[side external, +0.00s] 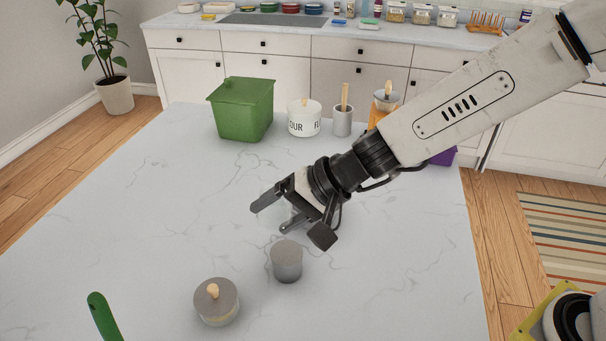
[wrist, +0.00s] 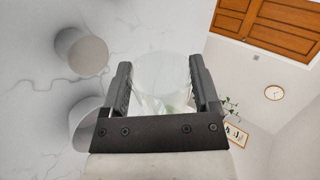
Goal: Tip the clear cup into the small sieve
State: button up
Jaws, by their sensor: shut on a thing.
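My gripper (side external: 270,219) is above the worktop near its middle, its fingers pointing to the lower left. In the wrist view, my gripper (wrist: 160,63) is shut on the clear cup (wrist: 160,76), which sits between the two fingers with something pale in its lower part. In the side view the cup is too transparent to make out. A plain grey cylinder (side external: 287,262) stands just below my gripper, apart from it. I cannot tell whether its flat grey top is the small sieve. A grey bowl-like piece (side external: 387,98) sits on an orange stand at the back.
A grey-lidded jar (side external: 216,302) with a wooden knob stands at the front. A green bin (side external: 240,110), a white flour pot (side external: 304,119) and a grey holder (side external: 342,121) line the back. A green handle (side external: 103,318) shows lower left. The worktop's left middle is clear.

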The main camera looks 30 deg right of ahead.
jog(key=shift+w+d+r+m, duration=0.1)
jog(key=shift+r+m, duration=0.15)
jog(key=shift+m, duration=0.4)
jog(key=shift+w+d+r+m, duration=0.1)
jog(key=shift+r+m, duration=0.15)
jog(key=shift+m, duration=0.4)
